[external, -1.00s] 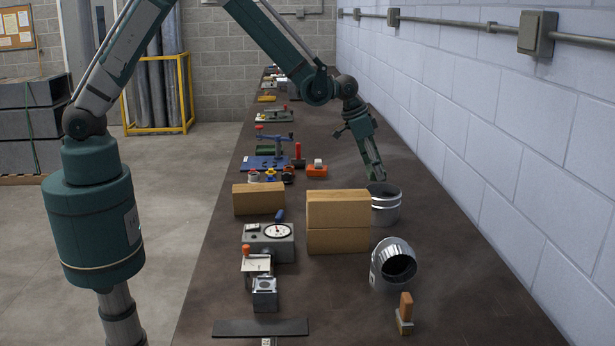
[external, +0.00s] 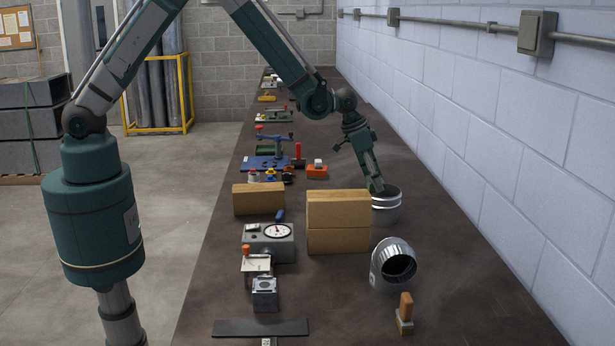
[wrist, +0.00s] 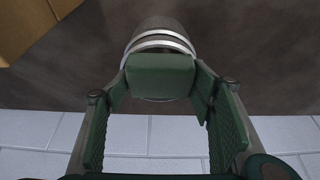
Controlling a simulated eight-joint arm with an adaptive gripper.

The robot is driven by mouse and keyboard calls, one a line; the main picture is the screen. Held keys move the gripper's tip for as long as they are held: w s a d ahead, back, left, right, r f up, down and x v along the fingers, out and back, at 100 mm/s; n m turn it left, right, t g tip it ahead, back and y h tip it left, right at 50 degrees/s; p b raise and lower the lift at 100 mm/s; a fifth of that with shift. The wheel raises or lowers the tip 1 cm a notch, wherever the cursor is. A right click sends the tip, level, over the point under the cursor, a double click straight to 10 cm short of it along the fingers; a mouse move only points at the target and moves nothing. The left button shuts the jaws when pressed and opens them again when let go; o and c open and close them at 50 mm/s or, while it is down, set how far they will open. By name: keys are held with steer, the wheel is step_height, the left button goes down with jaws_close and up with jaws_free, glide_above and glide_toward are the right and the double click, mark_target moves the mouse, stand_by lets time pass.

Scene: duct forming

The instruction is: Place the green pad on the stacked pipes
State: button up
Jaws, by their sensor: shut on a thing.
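In the wrist view, the green pad (wrist: 160,76) is a block held between the fingertips of my gripper (external: 376,189). My gripper is shut on it. The stacked pipes (external: 387,208) are a shiny ribbed metal cylinder standing upright near the wall, partly hidden behind the cardboard boxes. They also show in the wrist view (wrist: 158,30), where the pad covers part of their rim. The fingertips are at the pipes' top rim. I cannot tell whether the pad touches the pipes.
Two stacked cardboard boxes (external: 338,222) stand close to the left of the pipes. A metal elbow duct (external: 388,264) lies nearer the camera, with a small wooden-handled tool (external: 405,313) beside it. The wall (external: 560,170) runs along the right. A dial gauge (external: 272,238) sits further left.

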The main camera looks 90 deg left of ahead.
steer(key=shift+f, duration=0.3)
steer(key=o, duration=0.9)
steer(key=shift+r, duration=0.25)
steer(key=shift+b+v, duration=0.6)
steer(key=shift+v, duration=5.35)
